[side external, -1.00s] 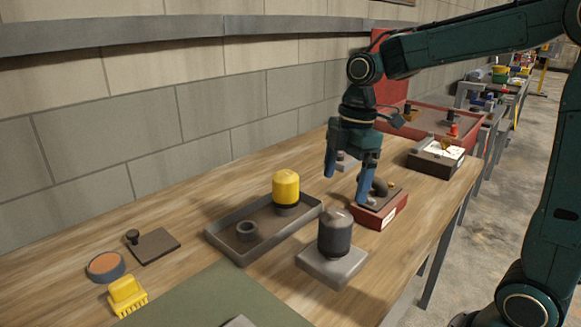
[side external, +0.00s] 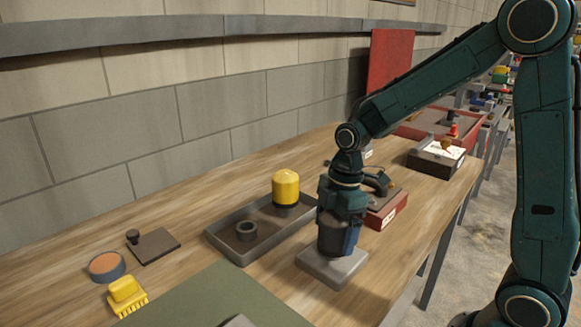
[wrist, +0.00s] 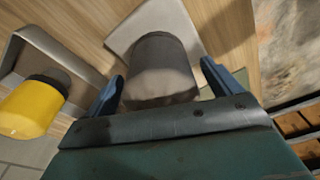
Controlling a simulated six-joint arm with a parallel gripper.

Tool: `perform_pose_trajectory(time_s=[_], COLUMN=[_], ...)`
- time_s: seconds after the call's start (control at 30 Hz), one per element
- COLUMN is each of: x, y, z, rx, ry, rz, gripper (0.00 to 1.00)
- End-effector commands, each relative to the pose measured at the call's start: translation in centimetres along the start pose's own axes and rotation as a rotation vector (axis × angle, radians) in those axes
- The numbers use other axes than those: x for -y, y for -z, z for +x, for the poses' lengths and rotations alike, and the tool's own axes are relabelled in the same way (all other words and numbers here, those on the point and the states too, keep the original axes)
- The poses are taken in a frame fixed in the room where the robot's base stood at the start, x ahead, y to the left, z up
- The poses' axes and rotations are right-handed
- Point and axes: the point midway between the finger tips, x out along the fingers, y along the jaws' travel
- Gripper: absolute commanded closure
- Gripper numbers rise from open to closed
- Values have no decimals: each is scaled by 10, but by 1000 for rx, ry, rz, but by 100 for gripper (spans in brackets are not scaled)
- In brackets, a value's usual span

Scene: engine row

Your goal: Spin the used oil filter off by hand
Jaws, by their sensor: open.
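The used oil filter (wrist: 160,72) is a dark grey cylinder standing on a pale square block (side external: 331,269). In the side external view my gripper (side external: 338,240) is directly over the filter and hides most of it. In the wrist view my gripper (wrist: 163,88) is open, with one blue finger on each side of the filter. A gap shows on the right side; on the left the finger is close, and I cannot tell whether it touches. A yellow filter (side external: 286,189) stands in the grey tray (side external: 226,257), and it also shows in the wrist view (wrist: 28,108).
A dark ring (side external: 246,231) lies in the tray, close left of the block. A red box (side external: 386,214) stands behind my gripper. A yellow brush (side external: 126,294), a round tin (side external: 107,267) and a dark plate (side external: 154,246) lie at the left. A green mat (side external: 210,301) covers the front.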

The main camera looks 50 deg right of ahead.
Motion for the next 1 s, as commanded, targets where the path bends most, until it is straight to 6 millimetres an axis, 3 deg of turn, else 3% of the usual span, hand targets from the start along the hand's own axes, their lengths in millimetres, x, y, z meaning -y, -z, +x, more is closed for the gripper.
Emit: perform_pose_trajectory(time_s=[0.43, 0.47, 0.77, 1.0], x=[0, 0, 0, 0], y=[0, 0, 0, 0], z=[8, 8, 8, 8], rx=[1, 1, 0, 1], ry=[0, 0, 0, 6], rz=[0, 0, 0, -48], gripper=[10, 12, 69, 69])
